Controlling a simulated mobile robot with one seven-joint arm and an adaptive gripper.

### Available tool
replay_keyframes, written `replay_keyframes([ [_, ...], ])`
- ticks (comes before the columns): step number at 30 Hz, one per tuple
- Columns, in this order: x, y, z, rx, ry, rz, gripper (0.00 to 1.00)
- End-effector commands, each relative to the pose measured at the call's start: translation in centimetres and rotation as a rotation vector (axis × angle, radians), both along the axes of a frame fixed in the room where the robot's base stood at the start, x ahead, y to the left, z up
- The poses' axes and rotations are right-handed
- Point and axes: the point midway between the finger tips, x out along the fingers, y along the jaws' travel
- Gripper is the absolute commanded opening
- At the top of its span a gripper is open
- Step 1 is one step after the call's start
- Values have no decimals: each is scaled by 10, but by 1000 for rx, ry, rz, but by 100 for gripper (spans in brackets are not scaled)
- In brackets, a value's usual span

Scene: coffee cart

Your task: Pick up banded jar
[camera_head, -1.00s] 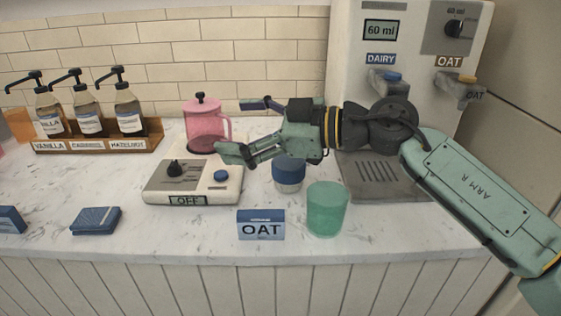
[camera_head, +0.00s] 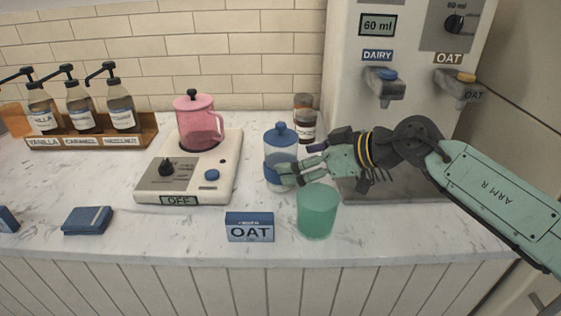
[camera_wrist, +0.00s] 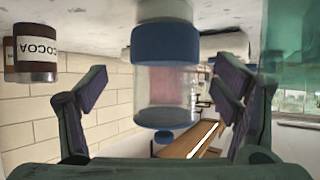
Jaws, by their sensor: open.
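The banded jar (camera_head: 279,146) stands upright on the counter left of the coffee machine. It has a blue knobbed lid, a clear body, a blue band and a pale base. In the wrist view, which is upside down, the jar (camera_wrist: 166,95) lies centred between my fingers, with a gap on each side. My gripper (camera_head: 300,160) is open and empty, reaching in from the right at jar height. One finger covers part of the jar's lower body in the head view. The fingers also show in the wrist view (camera_wrist: 165,80).
A green cup (camera_head: 317,212) stands close in front of my gripper. A cocoa jar (camera_head: 304,122) stands behind. A hot plate (camera_head: 150,185) with a pink pot (camera_head: 198,118) is to the left. An OAT box (camera_head: 249,227) sits at the front. The machine (camera_head: 350,90) stands behind my arm.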

Motion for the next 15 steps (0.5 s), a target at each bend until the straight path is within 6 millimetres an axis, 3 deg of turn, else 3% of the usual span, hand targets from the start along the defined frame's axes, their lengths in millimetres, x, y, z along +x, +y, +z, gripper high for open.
replay_keyframes([
  [9,17,36,-14,2,2,3,82],
  [15,22,43,-22,1,0,1,82],
])
